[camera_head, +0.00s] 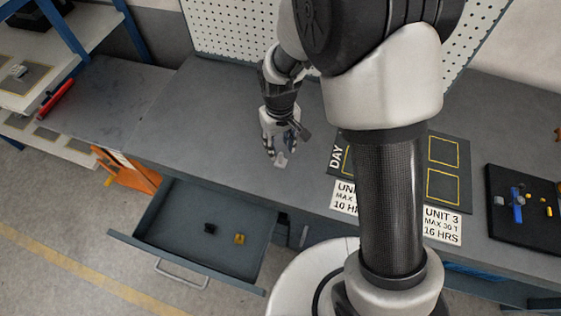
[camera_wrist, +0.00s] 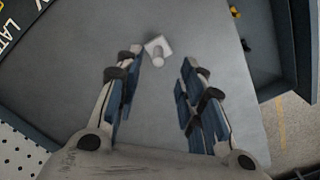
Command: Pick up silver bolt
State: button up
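The silver bolt (camera_head: 281,160) lies on the grey workbench just below my gripper in the head view. In the wrist view the bolt (camera_wrist: 158,48) shows a pale square head and a short round shank. My gripper (camera_head: 280,151) points down at the bench. In the wrist view my gripper (camera_wrist: 162,66) is open, its blue-padded fingers wide apart. The bolt lies around and just beyond the fingertips, closer to the left finger. Nothing is held. I cannot tell the exact height of the fingertips above the bench.
An open drawer (camera_head: 150,215) below the bench front holds a black part (camera_head: 210,228) and a yellow part (camera_head: 239,239). A dark board with labels (camera_head: 442,223) lies right of my gripper. A black tray (camera_head: 507,235) with small parts stands farther right. The bench left of my gripper is clear.

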aim_at(281, 153)
notch_tip(281, 153, down, 6)
jog(key=shift+d+r+b, duration=0.1)
jog(key=shift+b, duration=1.05)
jog(key=shift+c, duration=0.5)
grip_shut()
